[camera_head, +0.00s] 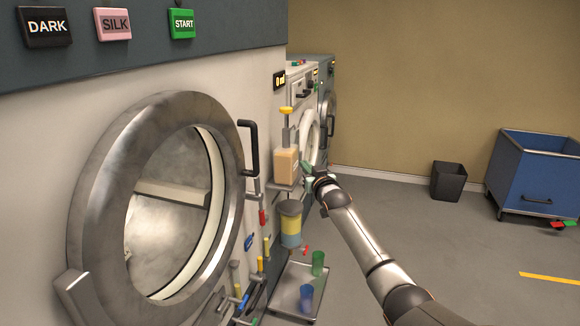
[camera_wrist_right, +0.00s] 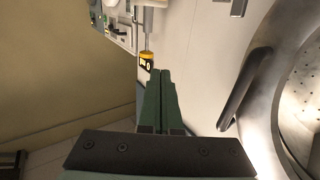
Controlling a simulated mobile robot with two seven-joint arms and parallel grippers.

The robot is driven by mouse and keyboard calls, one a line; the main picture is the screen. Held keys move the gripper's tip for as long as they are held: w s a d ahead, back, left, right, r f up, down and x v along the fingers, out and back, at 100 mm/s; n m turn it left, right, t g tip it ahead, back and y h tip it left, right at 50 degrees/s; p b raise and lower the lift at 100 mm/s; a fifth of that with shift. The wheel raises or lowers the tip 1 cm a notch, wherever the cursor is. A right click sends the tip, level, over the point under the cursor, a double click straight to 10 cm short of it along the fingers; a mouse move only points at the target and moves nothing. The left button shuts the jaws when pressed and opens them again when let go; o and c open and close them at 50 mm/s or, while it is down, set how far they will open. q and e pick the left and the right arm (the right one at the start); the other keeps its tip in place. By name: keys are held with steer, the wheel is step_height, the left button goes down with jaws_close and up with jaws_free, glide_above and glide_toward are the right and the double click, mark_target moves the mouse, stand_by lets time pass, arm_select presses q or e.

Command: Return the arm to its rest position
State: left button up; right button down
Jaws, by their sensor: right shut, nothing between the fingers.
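My right arm (camera_head: 365,240) reaches in from the lower right of the head view towards the side of the large washing machine (camera_head: 270,125). My right gripper (camera_head: 308,172) is at its far end, close to a tan container (camera_head: 286,166) on a small shelf; I cannot tell whether they touch. In the right wrist view the two green fingers (camera_wrist_right: 160,102) are together with nothing between them. My left gripper is out of view.
The round steel door (camera_head: 90,200) fills the left. A tray (camera_head: 297,292) with green and blue cups stands low beside the machine. A blue cart (camera_head: 535,175) and a black bin (camera_head: 448,181) stand at the right. The grey floor between is mostly clear.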

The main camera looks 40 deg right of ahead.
steer(key=shift+s+d, duration=0.5)
steer(key=shift+s, duration=0.05)
steer(key=s+a+f+n+g+y+p, duration=0.25)
steer(key=s+a+f, duration=0.25)
steer(key=a+f, duration=0.6)
steer(key=s+a+f+n+g+y+p, duration=0.1)
steer(key=s+a+f+n+y, duration=0.3)
steer(key=a+f, duration=0.7)
steer(key=s+a+f+g+y+p, duration=0.1)
steer(key=s+a+f+g, duration=0.1)
steer(key=s+a, duration=0.8)
steer(key=s+a+f+g+y+p, duration=0.1)
steer(key=s+a+f, duration=0.4)
steer(key=s+a, duration=0.5)
steer(key=s+g+y, duration=0.1)
steer(key=s, duration=0.7)
steer(key=shift+a, duration=0.4)
